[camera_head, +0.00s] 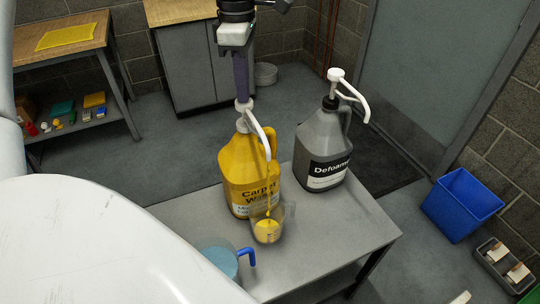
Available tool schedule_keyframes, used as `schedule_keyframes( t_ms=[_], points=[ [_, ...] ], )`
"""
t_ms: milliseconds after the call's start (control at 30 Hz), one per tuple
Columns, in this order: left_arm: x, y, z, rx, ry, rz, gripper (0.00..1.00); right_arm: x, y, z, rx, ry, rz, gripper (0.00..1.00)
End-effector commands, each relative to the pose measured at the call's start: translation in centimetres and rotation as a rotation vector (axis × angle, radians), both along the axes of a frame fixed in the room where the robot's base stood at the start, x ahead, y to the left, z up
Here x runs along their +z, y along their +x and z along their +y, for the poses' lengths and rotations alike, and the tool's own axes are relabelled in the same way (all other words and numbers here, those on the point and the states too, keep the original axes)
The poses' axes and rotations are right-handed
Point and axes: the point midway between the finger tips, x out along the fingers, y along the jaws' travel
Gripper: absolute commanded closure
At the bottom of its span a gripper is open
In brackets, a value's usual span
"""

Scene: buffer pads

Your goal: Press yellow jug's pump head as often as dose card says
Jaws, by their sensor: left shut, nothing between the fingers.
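The yellow jug (235,178), with a partly readable "Carpet" label, stands on the grey table (325,238). Its white pump head (244,105) sits close above the collar, with the spout curving down to the right. My left gripper (242,97) points straight down from above, shut and empty, its tips at the top of the pump head; contact looks likely. A clear cup (268,229) holding yellow liquid stands in front of the jug, and a thin yellow streak shows above it. I cannot make out a dose card. My right gripper is not in view.
A grey Defoamer jug (322,150) with a raised white pump stands to the right. A blue bin (464,204) and a grey tray (504,264) are on the floor at right.

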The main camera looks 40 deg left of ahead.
Motion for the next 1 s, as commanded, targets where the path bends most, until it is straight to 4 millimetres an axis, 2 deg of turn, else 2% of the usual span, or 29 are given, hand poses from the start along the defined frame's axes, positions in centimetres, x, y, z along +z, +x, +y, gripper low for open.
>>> schedule_keyframes(
  t_ms=[33, 167, 467, 900, 1000],
  points=[
    [-0.7, -0.1, 0.0, 0.000, -0.001, 0.007, 1.00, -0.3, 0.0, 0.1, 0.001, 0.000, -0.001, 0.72],
    [-1.3, -0.2, 0.0, 0.000, -0.001, 0.008, 1.00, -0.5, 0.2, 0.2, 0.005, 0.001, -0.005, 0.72],
    [-0.9, -0.2, 0.0, -0.001, -0.002, 0.008, 1.00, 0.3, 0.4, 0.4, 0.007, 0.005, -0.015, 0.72],
    [2.7, -0.2, 0.0, -0.001, -0.001, 0.008, 1.00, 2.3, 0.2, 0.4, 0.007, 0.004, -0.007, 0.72],
    [3.1, -0.2, 0.0, -0.001, -0.001, 0.008, 1.00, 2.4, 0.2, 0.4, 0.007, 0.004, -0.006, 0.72]
  ],
)
